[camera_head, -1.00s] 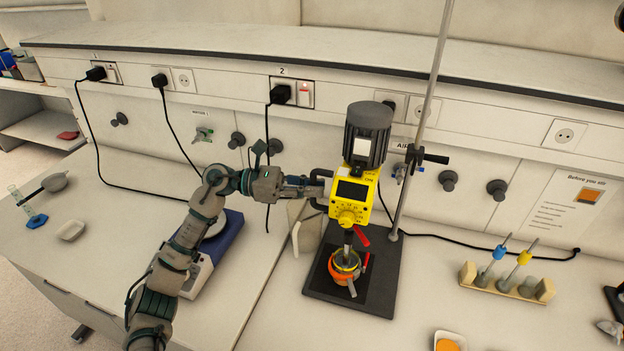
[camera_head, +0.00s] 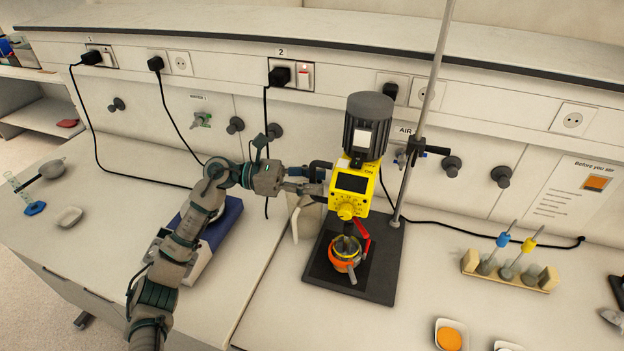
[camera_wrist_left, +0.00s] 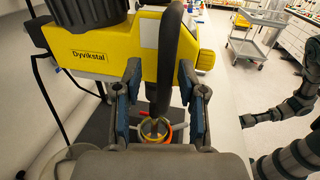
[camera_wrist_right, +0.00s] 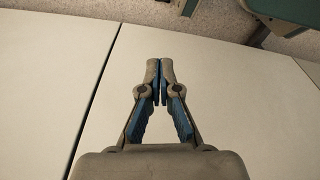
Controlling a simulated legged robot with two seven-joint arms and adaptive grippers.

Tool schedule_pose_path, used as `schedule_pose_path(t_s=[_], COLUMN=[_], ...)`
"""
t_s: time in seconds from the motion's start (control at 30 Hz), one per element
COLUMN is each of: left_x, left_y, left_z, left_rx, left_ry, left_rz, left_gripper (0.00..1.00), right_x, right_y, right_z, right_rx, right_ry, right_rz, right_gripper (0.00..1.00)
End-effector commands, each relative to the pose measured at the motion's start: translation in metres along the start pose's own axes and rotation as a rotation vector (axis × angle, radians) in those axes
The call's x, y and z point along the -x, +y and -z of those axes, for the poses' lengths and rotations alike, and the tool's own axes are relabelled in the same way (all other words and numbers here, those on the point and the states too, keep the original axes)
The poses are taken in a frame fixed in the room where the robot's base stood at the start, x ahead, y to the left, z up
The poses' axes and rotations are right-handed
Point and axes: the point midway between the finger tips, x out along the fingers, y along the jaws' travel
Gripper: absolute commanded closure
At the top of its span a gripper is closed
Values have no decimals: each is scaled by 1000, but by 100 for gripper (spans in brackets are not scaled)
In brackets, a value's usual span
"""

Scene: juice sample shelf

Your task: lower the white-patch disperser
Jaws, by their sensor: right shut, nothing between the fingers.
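The disperser is a yellow head (camera_head: 350,187) with a dark motor on top and a white patch (camera_head: 364,138) on the motor. It hangs on a metal stand rod. Its shaft reaches into a small vessel with an orange band (camera_head: 343,253) on the black base plate. My left gripper (camera_head: 318,190) is at the black handle on the head's left side. In the left wrist view, the fingers of my left gripper (camera_wrist_left: 160,85) stand apart on either side of the black handle (camera_wrist_left: 165,65), with gaps visible. My right gripper (camera_wrist_right: 160,80) is shut and empty, seen only in its wrist view.
A blue and white device (camera_head: 208,240) stands under my left arm. A wooden rack (camera_head: 508,272) with blue and yellow tools is on the right, a dish of orange material (camera_head: 449,335) in front. Power cables run along the back wall.

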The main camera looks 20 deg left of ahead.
Motion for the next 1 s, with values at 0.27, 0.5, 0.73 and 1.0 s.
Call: schedule_pose_path(t_s=[0.27, 0.5, 0.73, 1.0], left_x=[7, 53, 100, 120], left_y=[-1, 2, 2, 2], left_z=[-2, -1, 1, 1], left_rx=[-2, -1, 2, 0], left_ry=[-3, -3, -2, -1], left_rz=[-1, -6, -4, 0], left_gripper=[60, 60, 60, 60], right_x=[1, 1, 1, 1], right_y=[0, 0, 0, 0], right_z=[0, 0, 0, 0], right_rx=[0, 0, 0, 0], right_ry=[4, 3, 3, 3], right_rz=[1, 0, 0, 1], right_gripper=[100, 100, 100, 100])
